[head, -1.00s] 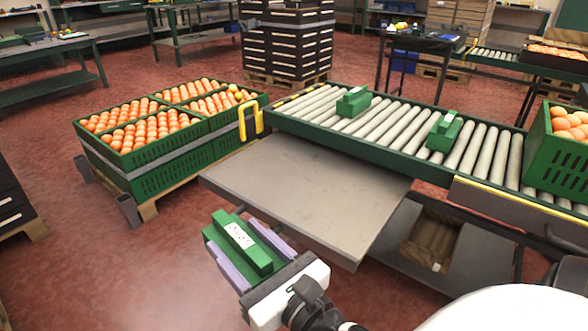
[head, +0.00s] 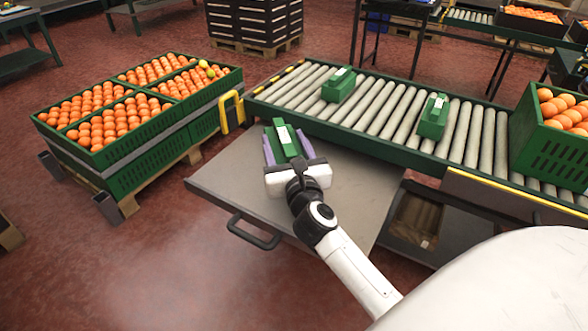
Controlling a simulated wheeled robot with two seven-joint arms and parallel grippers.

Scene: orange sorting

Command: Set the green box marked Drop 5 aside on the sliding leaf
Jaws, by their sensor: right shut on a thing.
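The green box (head: 284,138) with a white label on top is between the purple fingers of my right gripper (head: 288,149), which is shut on it. The label's writing is too small to read now. The box is over the far part of the grey sliding leaf (head: 228,184), close to the conveyor's near rail. I cannot tell whether its underside touches the leaf. My left gripper is not in view.
Two other green boxes, one at left (head: 339,85) and one at right (head: 433,117), lie on the roller conveyor (head: 385,110). A green crate of oranges (head: 545,150) stands at its right. Crates of oranges (head: 125,172) stand left of the leaf. The leaf's left part is bare.

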